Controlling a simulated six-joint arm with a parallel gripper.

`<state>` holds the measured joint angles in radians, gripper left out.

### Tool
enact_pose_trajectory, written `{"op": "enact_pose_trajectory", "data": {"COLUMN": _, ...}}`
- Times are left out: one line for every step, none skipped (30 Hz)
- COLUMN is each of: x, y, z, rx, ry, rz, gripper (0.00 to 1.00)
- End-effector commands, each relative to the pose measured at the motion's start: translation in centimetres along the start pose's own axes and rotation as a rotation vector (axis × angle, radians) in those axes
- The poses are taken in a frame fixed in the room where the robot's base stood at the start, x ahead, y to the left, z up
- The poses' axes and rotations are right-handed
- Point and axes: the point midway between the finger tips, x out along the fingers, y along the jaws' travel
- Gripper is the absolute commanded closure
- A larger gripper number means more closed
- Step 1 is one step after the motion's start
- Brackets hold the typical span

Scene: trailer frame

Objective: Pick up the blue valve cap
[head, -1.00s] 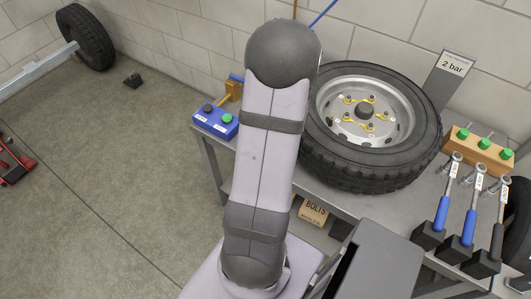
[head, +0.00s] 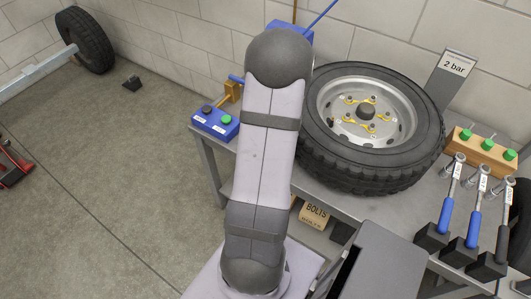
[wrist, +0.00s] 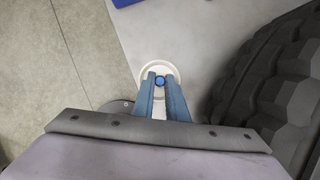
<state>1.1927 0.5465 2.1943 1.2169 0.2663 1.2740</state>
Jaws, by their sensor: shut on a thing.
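The blue valve cap (wrist: 159,81) shows as a small round blue piece between the tips of my gripper (wrist: 159,85) in the wrist view. The two blue fingers are shut on it. Cap and fingertips are over a round white dish (wrist: 158,64) on the grey bench; I cannot tell how high the cap is above it. In the head view my own arm hides the gripper, the cap and the dish.
A large tyre on a rim (head: 372,170) lies on the bench to the right of my arm. A blue button box (head: 215,124) is on the bench's left corner. Torque wrenches (head: 471,225) stand at the right. A blue box (head: 290,27) is behind my arm.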

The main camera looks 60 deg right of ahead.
Motion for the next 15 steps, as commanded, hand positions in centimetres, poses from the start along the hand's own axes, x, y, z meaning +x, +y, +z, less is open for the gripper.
{"op": "enact_pose_trajectory", "data": {"x": 0.0, "y": 0.0, "z": 0.0, "rx": 0.000, "ry": 0.000, "rz": 0.000, "gripper": 1.00}}
{"op": "enact_pose_trajectory", "data": {"x": -0.1, "y": 0.0, "z": 0.0, "rx": 0.000, "ry": 0.000, "rz": 0.000, "gripper": 1.00}}
{"op": "enact_pose_trajectory", "data": {"x": -0.1, "y": 0.0, "z": 0.1, "rx": 0.000, "ry": 0.000, "rz": 0.000, "gripper": 1.00}}
{"op": "enact_pose_trajectory", "data": {"x": -0.2, "y": 0.0, "z": 0.1, "rx": 0.000, "ry": 0.000, "rz": 0.000, "gripper": 1.00}}
{"op": "enact_pose_trajectory", "data": {"x": -0.4, "y": 0.0, "z": 0.2, "rx": 0.000, "ry": -0.001, "rz": 0.000, "gripper": 1.00}}
{"op": "enact_pose_trajectory", "data": {"x": -0.6, "y": 0.0, "z": 0.3, "rx": 0.000, "ry": -0.001, "rz": 0.000, "gripper": 1.00}}
{"op": "enact_pose_trajectory", "data": {"x": -0.9, "y": 0.0, "z": 0.4, "rx": 0.000, "ry": -0.001, "rz": 0.000, "gripper": 1.00}}
{"op": "enact_pose_trajectory", "data": {"x": -1.1, "y": 0.0, "z": 0.5, "rx": 0.000, "ry": -0.001, "rz": 0.000, "gripper": 1.00}}
{"op": "enact_pose_trajectory", "data": {"x": -1.6, "y": 0.0, "z": 0.7, "rx": -0.001, "ry": -0.001, "rz": -0.001, "gripper": 1.00}}
{"op": "enact_pose_trajectory", "data": {"x": -1.9, "y": 0.0, "z": 0.8, "rx": 0.000, "ry": -0.001, "rz": -0.001, "gripper": 1.00}}
{"op": "enact_pose_trajectory", "data": {"x": -2.3, "y": 0.0, "z": 1.0, "rx": -0.001, "ry": -0.001, "rz": -0.001, "gripper": 1.00}}
{"op": "enact_pose_trajectory", "data": {"x": -2.9, "y": 0.0, "z": 1.2, "rx": -0.001, "ry": -0.001, "rz": -0.001, "gripper": 1.00}}
{"op": "enact_pose_trajectory", "data": {"x": -3.4, "y": -0.1, "z": 1.4, "rx": -0.001, "ry": -0.002, "rz": -0.002, "gripper": 1.00}}
{"op": "enact_pose_trajectory", "data": {"x": -3.9, "y": -0.1, "z": 1.6, "rx": -0.002, "ry": -0.002, "rz": -0.002, "gripper": 1.00}}
{"op": "enact_pose_trajectory", "data": {"x": -4.5, "y": 0.0, "z": 1.9, "rx": -0.001, "ry": -0.002, "rz": -0.001, "gripper": 1.00}}
